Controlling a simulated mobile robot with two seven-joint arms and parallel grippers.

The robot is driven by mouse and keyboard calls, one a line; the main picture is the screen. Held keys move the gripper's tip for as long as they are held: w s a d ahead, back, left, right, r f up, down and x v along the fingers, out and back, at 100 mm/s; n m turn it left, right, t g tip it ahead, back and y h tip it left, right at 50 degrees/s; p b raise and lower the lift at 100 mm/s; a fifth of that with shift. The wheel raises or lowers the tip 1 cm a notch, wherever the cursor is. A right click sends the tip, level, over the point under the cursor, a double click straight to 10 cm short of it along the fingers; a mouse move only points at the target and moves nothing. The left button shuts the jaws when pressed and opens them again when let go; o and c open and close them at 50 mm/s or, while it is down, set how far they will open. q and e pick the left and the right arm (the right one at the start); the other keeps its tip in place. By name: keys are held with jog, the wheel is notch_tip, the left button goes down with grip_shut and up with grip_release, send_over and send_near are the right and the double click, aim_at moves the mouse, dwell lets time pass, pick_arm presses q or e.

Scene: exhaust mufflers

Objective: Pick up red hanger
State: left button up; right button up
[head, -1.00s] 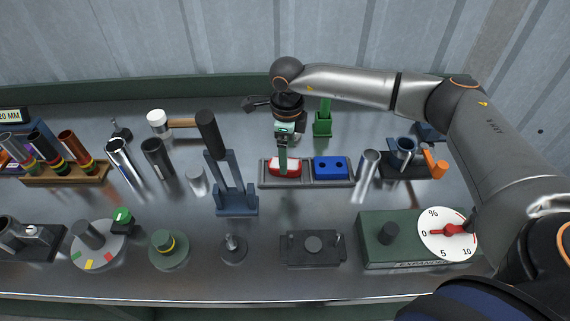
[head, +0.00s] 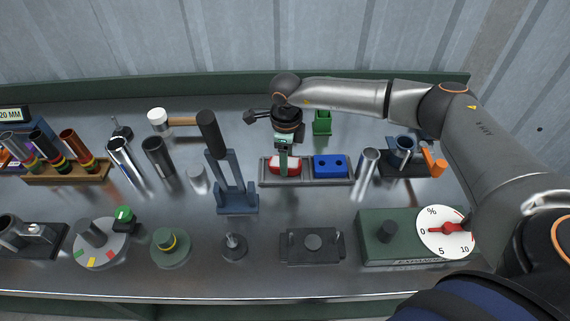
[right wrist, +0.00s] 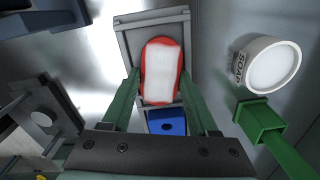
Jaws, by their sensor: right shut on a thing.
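The red hanger (head: 293,167) is a rounded block in the left compartment of a grey two-part tray (head: 308,183). My right gripper (head: 283,172) reaches down over it from behind, its green fingers partly hiding it. In the right wrist view the red hanger (right wrist: 160,72) shows a pale, whitish top and lies between the two fingers of my right gripper (right wrist: 158,82). The gripper is shut on it. The hanger still appears to be down in the tray. My left gripper does not show.
A blue hanger (head: 330,167) sits in the tray's right compartment. A dark blue stand (head: 236,200) is close left, and a metal tube (head: 366,173) is to the right. A green holder (head: 322,124) stands behind. A white soap cup (right wrist: 268,66) shows in the wrist view.

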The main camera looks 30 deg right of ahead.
jog(key=c, duration=0.4)
jog(key=shift+c, duration=0.3)
jog(key=shift+r, duration=0.15)
